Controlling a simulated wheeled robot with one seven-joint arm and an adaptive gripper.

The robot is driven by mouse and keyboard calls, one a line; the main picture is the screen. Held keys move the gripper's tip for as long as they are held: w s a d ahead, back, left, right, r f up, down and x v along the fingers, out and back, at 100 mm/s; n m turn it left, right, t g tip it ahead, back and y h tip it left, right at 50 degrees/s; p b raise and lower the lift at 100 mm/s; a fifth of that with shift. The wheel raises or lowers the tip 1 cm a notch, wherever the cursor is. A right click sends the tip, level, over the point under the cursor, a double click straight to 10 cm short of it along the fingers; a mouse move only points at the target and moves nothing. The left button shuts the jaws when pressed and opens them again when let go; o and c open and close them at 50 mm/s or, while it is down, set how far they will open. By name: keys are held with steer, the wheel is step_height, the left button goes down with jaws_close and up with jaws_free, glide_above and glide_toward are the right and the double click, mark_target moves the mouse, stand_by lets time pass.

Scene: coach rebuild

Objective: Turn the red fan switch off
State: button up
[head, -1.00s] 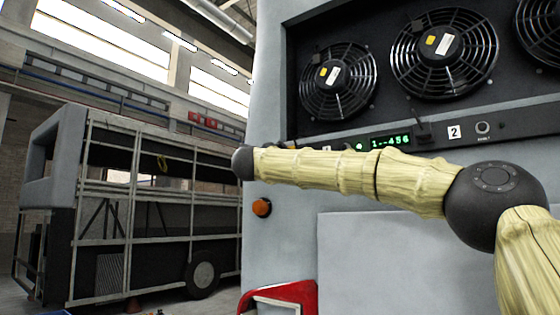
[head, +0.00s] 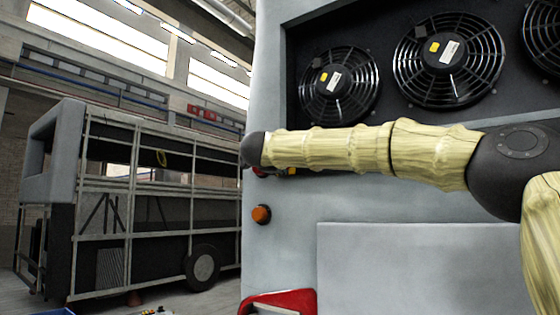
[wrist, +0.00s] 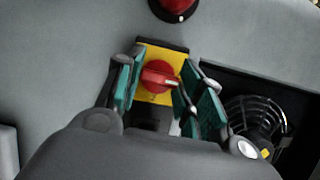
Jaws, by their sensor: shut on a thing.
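The red fan switch (wrist: 158,78) is a round red knob on a yellow plate (wrist: 173,55), seen in the wrist view. A pale mark shows at the right side of the knob. My gripper (wrist: 162,70) has its teal-padded fingers on either side of the knob and is shut on it. The lower part of the plate is partly hidden by my gripper.
Black fans (head: 339,84) sit in a recess of the grey coach body; one also shows in the wrist view (wrist: 253,122). A red round lamp (wrist: 173,8) is above the switch. An orange lamp (head: 261,214) is low on the body. A coach frame (head: 140,205) stands at left.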

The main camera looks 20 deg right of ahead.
steer(key=shift+n, duration=0.3)
stand_by(0.4)
steer(key=o, duration=1)
steer(key=v, duration=1.2)
steer(key=shift+r, duration=0.1)
